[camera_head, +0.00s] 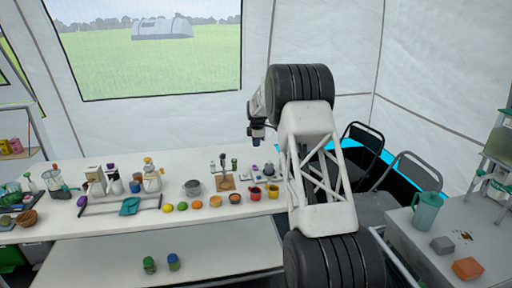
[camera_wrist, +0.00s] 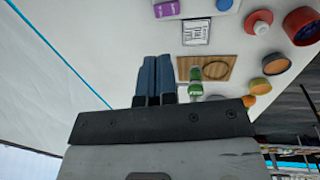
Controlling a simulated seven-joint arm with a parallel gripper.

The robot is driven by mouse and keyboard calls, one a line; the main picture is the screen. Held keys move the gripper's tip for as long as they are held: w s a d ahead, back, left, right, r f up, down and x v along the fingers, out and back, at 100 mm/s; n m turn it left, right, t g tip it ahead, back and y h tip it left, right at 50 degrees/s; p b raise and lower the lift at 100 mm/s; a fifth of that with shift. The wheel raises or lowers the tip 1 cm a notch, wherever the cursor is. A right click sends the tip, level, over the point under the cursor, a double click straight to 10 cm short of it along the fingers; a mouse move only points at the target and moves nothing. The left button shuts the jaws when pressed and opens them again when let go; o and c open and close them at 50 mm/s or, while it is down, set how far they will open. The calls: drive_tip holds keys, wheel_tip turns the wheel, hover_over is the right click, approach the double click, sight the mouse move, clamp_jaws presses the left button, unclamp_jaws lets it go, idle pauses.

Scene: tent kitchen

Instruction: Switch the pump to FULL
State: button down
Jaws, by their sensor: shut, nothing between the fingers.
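My gripper (camera_head: 257,138) hangs in the air above the right part of the white table, in front of the tent wall. In the wrist view its two dark blue fingers (camera_wrist: 155,62) are together with nothing between them. I cannot surely pick out the pump or its switch. In the wrist view a purple box (camera_wrist: 166,9) with a pale label lies at the top edge, partly cut off, beside a small white card with black print (camera_wrist: 196,32). No FULL mark is readable.
A wooden board (camera_wrist: 216,68) with a green-topped jar (camera_wrist: 195,83) lies close to the fingers. Red and orange pots (camera_wrist: 276,64) stand to its right. The long white table (camera_head: 100,235) carries fruit, bottles and bowls. Chairs (camera_head: 410,175) and a side table with a teal jug (camera_head: 427,210) stand right.

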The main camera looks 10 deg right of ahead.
sight(256, 168)
drive_tip(key=shift+w+f, duration=0.35)
drive_tip(key=shift+f, duration=1.8)
drive_tip(key=shift+w+f, duration=0.3)
drive_tip(key=shift+f, duration=1.8)
drive_tip(key=shift+w+f, duration=0.35)
drive_tip(key=shift+f, duration=1.8)
drive_tip(key=shift+w+f+g, duration=0.2)
drive_tip(key=shift+f+g, duration=0.15)
drive_tip(key=shift+g, duration=0.15)
drive_tip(key=shift+s, duration=0.1)
drive_tip(key=shift+s+f, duration=0.1)
drive_tip(key=shift+f, duration=0.05)
drive_tip(key=shift+s, duration=0.75)
